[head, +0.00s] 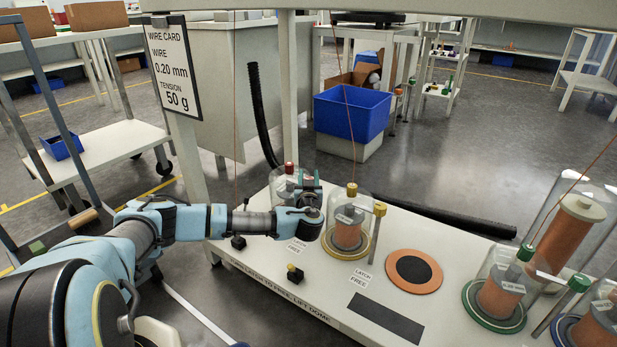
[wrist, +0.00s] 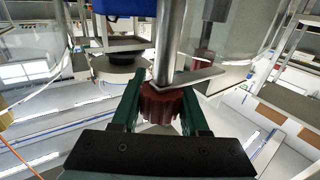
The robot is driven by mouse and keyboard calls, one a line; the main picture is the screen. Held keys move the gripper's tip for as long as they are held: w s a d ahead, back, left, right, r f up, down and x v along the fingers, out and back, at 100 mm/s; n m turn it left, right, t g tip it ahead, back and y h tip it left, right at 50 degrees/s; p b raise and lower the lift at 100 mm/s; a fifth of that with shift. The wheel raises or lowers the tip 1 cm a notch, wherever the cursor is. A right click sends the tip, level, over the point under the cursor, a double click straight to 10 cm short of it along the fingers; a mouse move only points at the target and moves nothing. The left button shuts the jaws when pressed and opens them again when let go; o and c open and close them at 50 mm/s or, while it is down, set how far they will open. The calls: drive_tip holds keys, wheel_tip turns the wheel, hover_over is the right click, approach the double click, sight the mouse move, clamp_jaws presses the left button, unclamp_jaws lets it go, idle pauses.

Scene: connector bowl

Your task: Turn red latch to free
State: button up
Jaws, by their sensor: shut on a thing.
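The red latch is a ribbed red knob (wrist: 165,106) on an upright metal post (wrist: 166,45), with a flat pale arm (wrist: 195,78) beside the knob. My gripper (wrist: 162,100) has its green fingers on either side of the knob and is shut on it. In the head view my gripper (head: 309,186) is at the red station and hides the latch there. A clear dome with a red top knob (head: 290,168) stands just behind it. A "LATCH FREE" label (head: 297,246) lies in front. The latch's exact angle cannot be told.
Right of my gripper stand the yellow station's dome (head: 351,190) and its yellow latch (head: 379,209). Thin wires rise from the spools. A dark hose (head: 450,215) runs behind the bench.

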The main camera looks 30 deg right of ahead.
clamp_jaws()
idle(0.8)
